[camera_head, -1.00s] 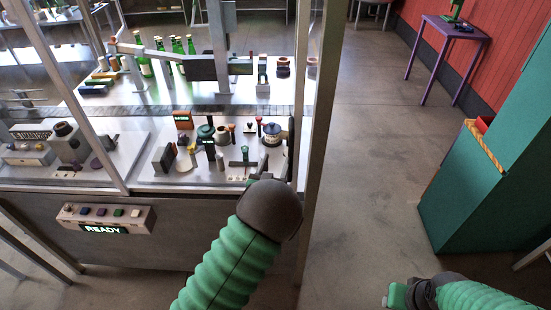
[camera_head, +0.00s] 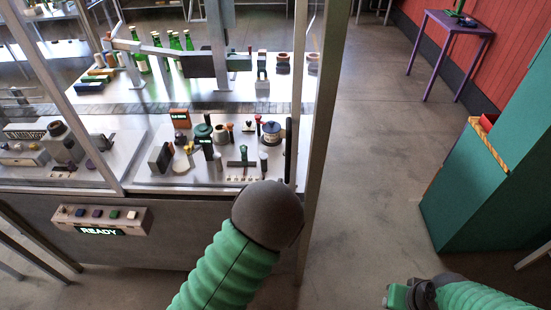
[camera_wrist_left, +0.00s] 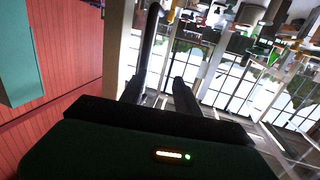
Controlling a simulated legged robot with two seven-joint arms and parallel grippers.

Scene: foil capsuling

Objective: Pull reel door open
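The glass door of the machine has a pale metal frame post (camera_head: 300,100) at its right side. A dark upright bar (camera_head: 289,137), which looks like the door handle, stands just left of that post. My left arm's dark rounded wrist (camera_head: 268,214) is in front of and below the bar and hides the left gripper in the head view. In the left wrist view my left gripper (camera_wrist_left: 158,88) has its two dark fingers apart. A dark bar (camera_wrist_left: 150,38) runs upward by the left finger; whether it lies between the fingers is unclear. My right gripper (camera_head: 398,296) is low at the right, its fingers unclear.
Behind the glass, several small parts and a teal-topped pot (camera_head: 271,130) stand on a pale bench. Green bottles (camera_head: 174,42) stand farther back. A button box (camera_head: 100,216) reads READY. A teal cabinet (camera_head: 470,190) and purple table (camera_head: 458,28) are right. The floor between is clear.

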